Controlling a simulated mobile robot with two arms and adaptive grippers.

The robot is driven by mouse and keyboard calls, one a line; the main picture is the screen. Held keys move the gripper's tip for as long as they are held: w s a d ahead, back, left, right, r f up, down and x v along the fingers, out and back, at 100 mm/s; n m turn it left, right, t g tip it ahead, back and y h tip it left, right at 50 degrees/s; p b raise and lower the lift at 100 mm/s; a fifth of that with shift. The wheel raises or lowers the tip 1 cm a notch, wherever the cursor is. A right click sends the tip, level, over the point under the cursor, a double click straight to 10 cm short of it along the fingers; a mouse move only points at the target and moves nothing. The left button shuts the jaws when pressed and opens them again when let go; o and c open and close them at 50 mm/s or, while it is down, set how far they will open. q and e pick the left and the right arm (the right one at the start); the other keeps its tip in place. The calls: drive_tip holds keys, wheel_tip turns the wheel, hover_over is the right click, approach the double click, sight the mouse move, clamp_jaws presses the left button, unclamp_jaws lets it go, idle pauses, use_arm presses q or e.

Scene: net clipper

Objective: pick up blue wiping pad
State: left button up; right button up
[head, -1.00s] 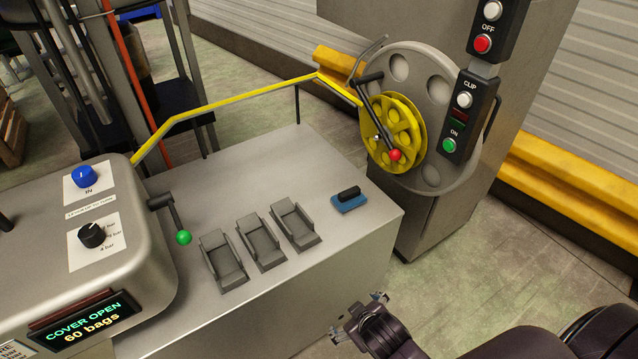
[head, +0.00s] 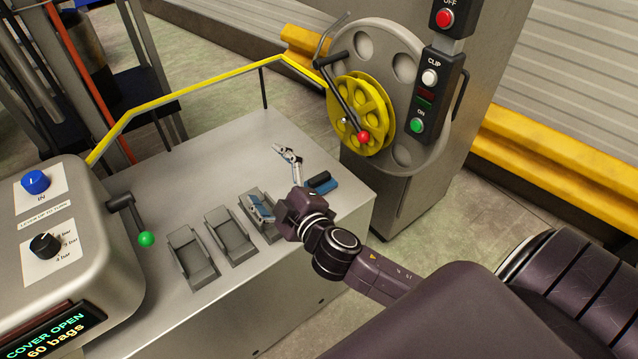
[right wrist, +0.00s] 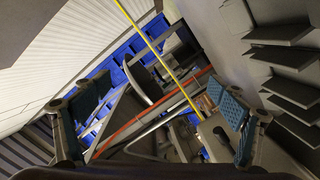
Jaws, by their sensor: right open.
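The blue wiping pad (head: 325,188) lies on the steel table top near its right edge. It has a black handle on top and a blue base, and is partly hidden by my right gripper's body. My right gripper (head: 273,180) is open and empty over the table, just left of the pad. One finger points up and away behind the pad; the other is in front of the rightmost grey holder. In the right wrist view, both fingers of my right gripper (right wrist: 165,103) are spread wide with blue-lined tips, and the pad does not show. My left gripper is not in view.
Grey holders (head: 192,258) stand in a row on the table (head: 215,165). A green-knobbed lever (head: 146,239) and control box are on the left. A yellow wheel (head: 357,115) with a red-knobbed crank stands behind the pad. A yellow rail (head: 200,92) runs along the back.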

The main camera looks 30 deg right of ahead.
drive_tip(key=w+a+r+n+t+y, duration=0.1)
drive_tip(key=w+a+r+n+y, duration=0.1)
drive_tip(key=a+r+n+y, duration=0.6)
drive_tip(key=n+g+h, duration=0.8)
drive_tip(key=n+g, duration=0.5)
drive_tip(key=n, duration=0.5)
hover_over(321, 178)
drive_tip(key=s, duration=0.3)
wheel_tip(321, 178, down, 16)
drive_tip(key=shift+p+x, duration=0.65)
drive_tip(key=shift+x, duration=3.15)
drive_tip(key=shift+w+r, duration=0.1)
drive_tip(key=shift+w, duration=0.1)
drive_tip(key=c, duration=1.2)
drive_tip(key=shift+r, duration=0.15)
drive_tip(key=shift+c, duration=0.2)
